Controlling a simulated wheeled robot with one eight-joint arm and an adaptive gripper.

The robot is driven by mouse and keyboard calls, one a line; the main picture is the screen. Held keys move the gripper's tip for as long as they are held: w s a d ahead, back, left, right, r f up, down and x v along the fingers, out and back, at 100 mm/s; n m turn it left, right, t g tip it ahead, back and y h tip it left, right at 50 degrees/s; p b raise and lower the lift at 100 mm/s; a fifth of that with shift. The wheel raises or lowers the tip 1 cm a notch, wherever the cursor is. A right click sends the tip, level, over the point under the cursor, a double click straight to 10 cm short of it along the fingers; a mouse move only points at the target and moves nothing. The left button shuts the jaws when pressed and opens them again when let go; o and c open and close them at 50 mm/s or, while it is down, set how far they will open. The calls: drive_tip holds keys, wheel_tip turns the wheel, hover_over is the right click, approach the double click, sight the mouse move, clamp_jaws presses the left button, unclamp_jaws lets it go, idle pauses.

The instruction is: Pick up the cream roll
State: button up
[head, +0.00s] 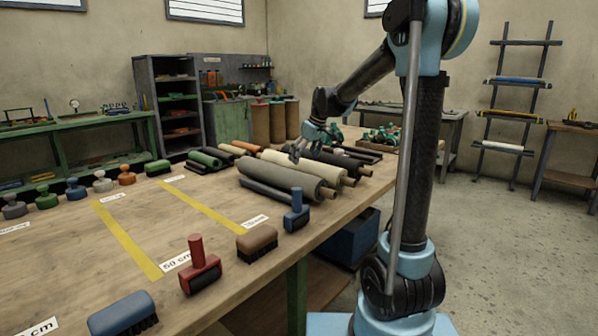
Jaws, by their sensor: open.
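The cream roll (318,169) lies on the wooden table (190,232) among other rolls, between a grey roll (285,181) in front and a black roll (336,162) behind. A brown core end shows at its right end.
Blue (296,212), brown (257,242) and red (200,266) brush or stamp tools stand along the front edge. Several knobbed tools line the left side. Green and orange rolls (240,148) lie behind left. The table between the yellow strips (125,240) is mostly clear.

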drive_tip(key=shift+x, duration=2.6)
drive_tip(key=shift+d, duration=0.2)
drive_tip(key=c, duration=2)
drive_tip(key=shift+c, duration=1)
drive_tip(key=shift+w+r, duration=0.1)
